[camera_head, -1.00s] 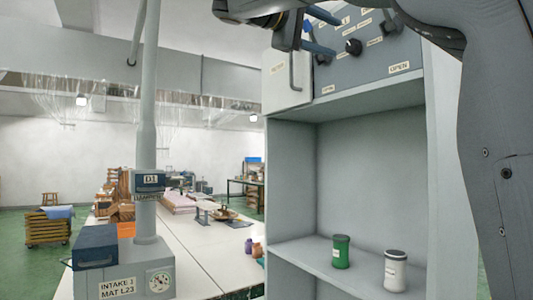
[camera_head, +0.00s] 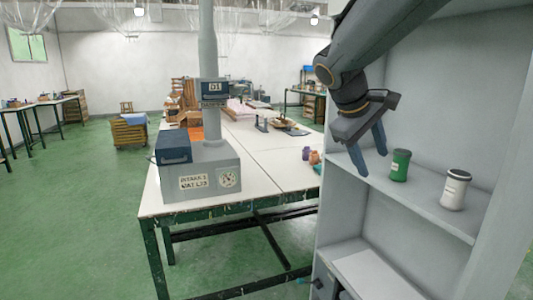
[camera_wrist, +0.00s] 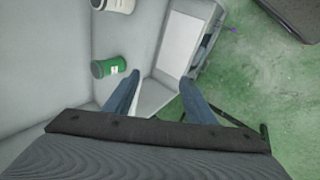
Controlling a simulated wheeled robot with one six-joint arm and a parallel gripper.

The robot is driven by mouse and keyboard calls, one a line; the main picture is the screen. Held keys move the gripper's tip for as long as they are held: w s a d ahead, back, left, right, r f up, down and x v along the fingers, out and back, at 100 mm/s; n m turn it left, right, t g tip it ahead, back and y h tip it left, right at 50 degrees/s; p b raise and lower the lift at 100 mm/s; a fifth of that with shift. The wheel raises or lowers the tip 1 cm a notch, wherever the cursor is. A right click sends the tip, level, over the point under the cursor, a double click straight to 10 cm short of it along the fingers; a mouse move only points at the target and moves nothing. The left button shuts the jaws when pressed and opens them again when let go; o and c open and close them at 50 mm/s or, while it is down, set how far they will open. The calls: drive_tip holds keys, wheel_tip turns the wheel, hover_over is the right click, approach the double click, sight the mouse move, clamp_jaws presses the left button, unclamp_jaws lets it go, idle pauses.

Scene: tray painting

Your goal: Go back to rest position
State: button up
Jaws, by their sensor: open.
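My gripper (camera_head: 370,158) is in front of the grey cabinet's open shelf (camera_head: 425,205), at its left side, with the fingers pointing down. It is open, and nothing shows between the two blue-grey fingers. In the wrist view my gripper (camera_wrist: 160,88) also shows open and empty, with the fingers apart. A green canister (camera_head: 400,166) stands upright on the shelf just right of the fingers, apart from them. It also shows in the wrist view (camera_wrist: 108,67).
A white canister (camera_head: 454,190) stands right of the green one. Below the shelf is a white panel (camera_head: 372,275). To the left, a white table (camera_head: 262,160) carries the grey intake box (camera_head: 198,182) and its post. Green floor (camera_head: 75,220) lies open further left.

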drive_tip(key=s+a+f+m+g+y+p, duration=0.1)
drive_tip(key=s+a+f+m+g+y, duration=0.1)
drive_tip(key=s+f, duration=0.9)
drive_tip(key=s+a+f+m+g+y+p, duration=0.1)
drive_tip(key=s+a+f+m+y, duration=0.2)
drive_tip(key=s+f, duration=0.7)
drive_tip(key=shift+s+a+f+m+g+y, duration=0.4)
drive_tip(key=shift+s, duration=0.1)
